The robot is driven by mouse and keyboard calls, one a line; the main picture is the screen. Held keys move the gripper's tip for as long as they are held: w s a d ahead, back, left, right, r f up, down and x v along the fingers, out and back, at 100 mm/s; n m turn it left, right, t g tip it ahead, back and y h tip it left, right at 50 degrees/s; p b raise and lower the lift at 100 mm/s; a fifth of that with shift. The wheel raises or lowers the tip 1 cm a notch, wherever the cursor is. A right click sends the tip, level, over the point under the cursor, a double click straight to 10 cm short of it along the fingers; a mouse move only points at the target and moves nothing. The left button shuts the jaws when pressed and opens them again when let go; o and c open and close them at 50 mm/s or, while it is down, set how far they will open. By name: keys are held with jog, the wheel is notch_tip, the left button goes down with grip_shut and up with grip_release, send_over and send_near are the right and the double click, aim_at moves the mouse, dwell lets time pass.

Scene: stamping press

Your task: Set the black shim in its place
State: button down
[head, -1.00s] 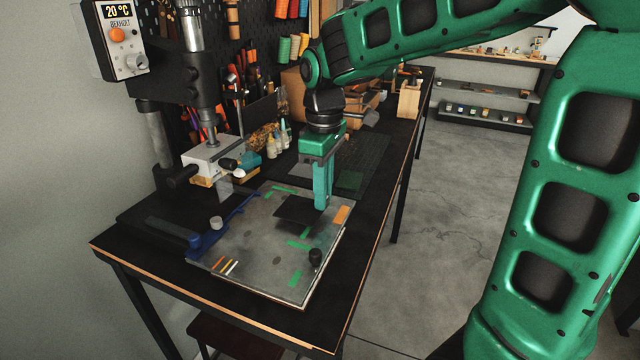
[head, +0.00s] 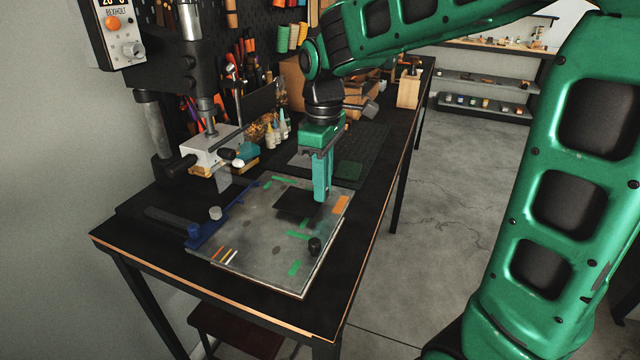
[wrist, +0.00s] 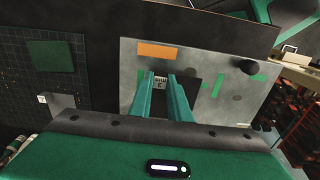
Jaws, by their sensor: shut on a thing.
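The black shim (head: 292,204) is a thin dark rectangular sheet at the fingertips of my gripper (head: 321,196). It lies flat over the far right part of the grey plate (head: 265,262); I cannot tell whether it touches the plate. In the wrist view, the fingers of my gripper (wrist: 161,82) are shut on the shim's edge, and the dark shim (wrist: 186,86) shows between and beyond them. A small pale label shows between the fingertips. Green strips (head: 298,235) mark the plate around the shim. The shim's gripped edge is partly hidden by the fingers.
A blue rail (head: 220,222) runs along the plate's left edge. An orange patch (head: 341,205) is near the right corner. The press (head: 208,150) rises behind left.

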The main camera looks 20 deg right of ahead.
jog(key=shift+f, duration=0.65)
jog(key=c, duration=1.6)
grip_release()
notch_tip(320, 180, up, 11)
jog(key=shift+w+f, duration=0.1)
jog(key=shift+f, duration=0.05)
jog(key=shift+d, duration=0.1)
jog(key=s+d+f+m, duration=0.4)
jog(key=s+d+m, duration=0.1)
jog(key=s, duration=0.3)
jog(key=s+d+f+m, duration=0.5)
jog(key=s+d, duration=0.1)
jog(key=s, duration=0.2)
jog(key=s+d+f+m, duration=0.5)
jog(key=s+d, duration=0.1)
jog(key=s, duration=0.2)
jog(key=shift+s, duration=0.2)
